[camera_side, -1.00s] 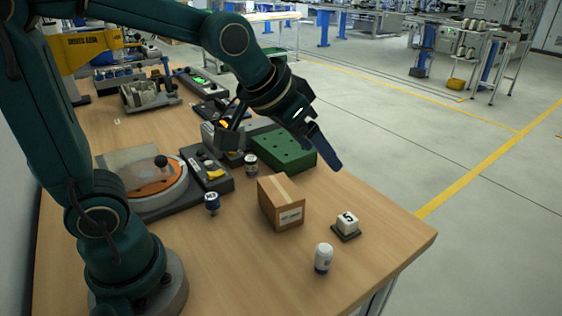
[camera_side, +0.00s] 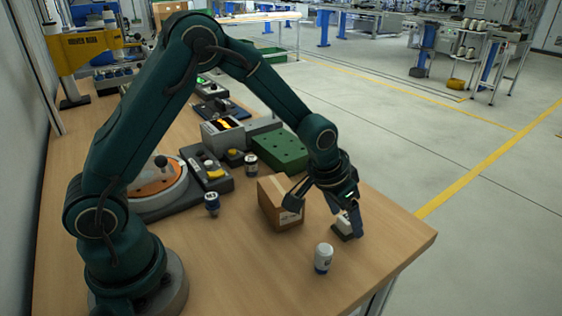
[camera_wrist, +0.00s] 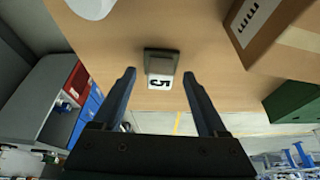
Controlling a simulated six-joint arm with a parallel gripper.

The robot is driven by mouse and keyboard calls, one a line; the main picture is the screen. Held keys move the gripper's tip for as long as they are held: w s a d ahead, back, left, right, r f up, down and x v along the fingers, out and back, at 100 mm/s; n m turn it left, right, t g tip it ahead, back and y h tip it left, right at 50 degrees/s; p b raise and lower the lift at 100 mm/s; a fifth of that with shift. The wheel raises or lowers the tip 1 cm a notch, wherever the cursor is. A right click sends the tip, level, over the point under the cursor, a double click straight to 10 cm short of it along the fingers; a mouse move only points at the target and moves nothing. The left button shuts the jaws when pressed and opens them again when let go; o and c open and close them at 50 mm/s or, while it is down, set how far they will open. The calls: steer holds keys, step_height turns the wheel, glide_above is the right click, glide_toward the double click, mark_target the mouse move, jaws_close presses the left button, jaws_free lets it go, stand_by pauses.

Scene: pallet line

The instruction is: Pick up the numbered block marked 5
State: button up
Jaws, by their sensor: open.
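The block marked 5 (camera_wrist: 160,82) is white with a black numeral and sits on a small dark base (camera_wrist: 161,58). In the wrist view it lies ahead of and between the spread fingers of my gripper (camera_wrist: 158,80). In the side view the block (camera_side: 342,222) is partly hidden by a finger. My gripper (camera_side: 325,213) is open and low over the table's right end, one finger on each side of the block. I cannot tell whether either finger touches it.
A cardboard box (camera_side: 271,208) stands close left of my gripper, near its left finger. A green holed block (camera_side: 278,152) is behind. The table's right edge (camera_side: 425,232) is near, with bare wood before it.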

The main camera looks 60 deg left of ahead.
steer(key=shift+w+f, duration=0.25)
steer(key=shift+f, duration=0.35)
jaws_close()
steer(key=shift+r, duration=0.1)
